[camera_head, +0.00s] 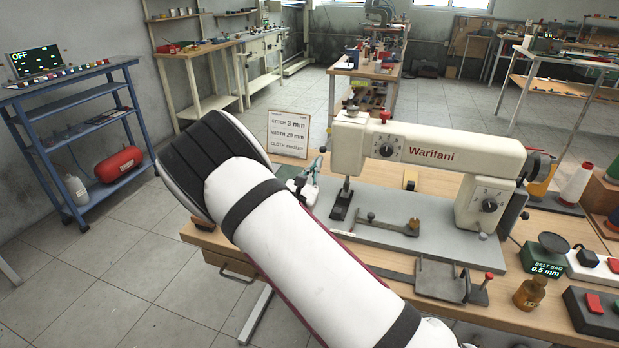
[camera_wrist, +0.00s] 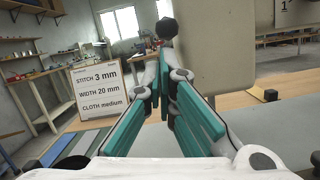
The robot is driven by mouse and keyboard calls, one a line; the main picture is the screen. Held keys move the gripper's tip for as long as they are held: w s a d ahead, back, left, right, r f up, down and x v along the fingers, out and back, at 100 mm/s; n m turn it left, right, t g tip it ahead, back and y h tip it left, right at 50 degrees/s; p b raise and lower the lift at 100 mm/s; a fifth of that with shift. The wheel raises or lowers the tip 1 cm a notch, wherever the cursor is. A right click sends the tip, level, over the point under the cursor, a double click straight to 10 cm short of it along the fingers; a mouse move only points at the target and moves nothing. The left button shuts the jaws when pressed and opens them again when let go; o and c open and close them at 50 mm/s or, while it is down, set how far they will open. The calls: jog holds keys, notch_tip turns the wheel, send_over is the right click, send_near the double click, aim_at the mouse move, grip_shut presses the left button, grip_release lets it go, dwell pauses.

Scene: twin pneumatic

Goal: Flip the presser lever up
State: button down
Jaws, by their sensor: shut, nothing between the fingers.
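The sewing machine (camera_head: 450,150), cream with "Warifani" on its arm, stands on the bench. Its head also fills the upper middle of the wrist view (camera_wrist: 215,45). The presser foot (camera_head: 341,203) is below the head. A round black knob (camera_wrist: 167,28), which looks like the presser lever's end, shows just above and beyond my fingertips, close to the head's left edge. Whether they touch it I cannot tell. My gripper (camera_wrist: 164,62) has teal fingers shut together with nothing between them. In the head view, it (camera_head: 315,166) is small beside the machine head, partly hidden by my arm.
A sign (camera_head: 288,134) reading stitch 3 mm, width 20 mm, cloth medium stands left of the machine. A metal guide (camera_head: 390,226) lies on the grey machine bed.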

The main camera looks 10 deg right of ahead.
aim_at(327, 144)
jog(key=shift+x, duration=1.25)
jog(key=shift+r, duration=0.1)
jog(key=shift+s+r+g+y+p, duration=0.1)
jog(key=shift+r+g+y+p, duration=0.15)
jog(key=shift+p, duration=0.25)
jog(key=shift+r+g+p, duration=0.1)
jog(key=shift+g+p, duration=0.15)
jog(key=shift+p, duration=0.05)
notch_tip(327, 144, up, 6)
jog(key=g+y+p, duration=0.4)
jog(key=g+p, duration=0.2)
jog(key=shift+r+g+y, duration=0.25)
jog(key=shift+g+y, duration=0.1)
jog(key=shift+g, duration=0.05)
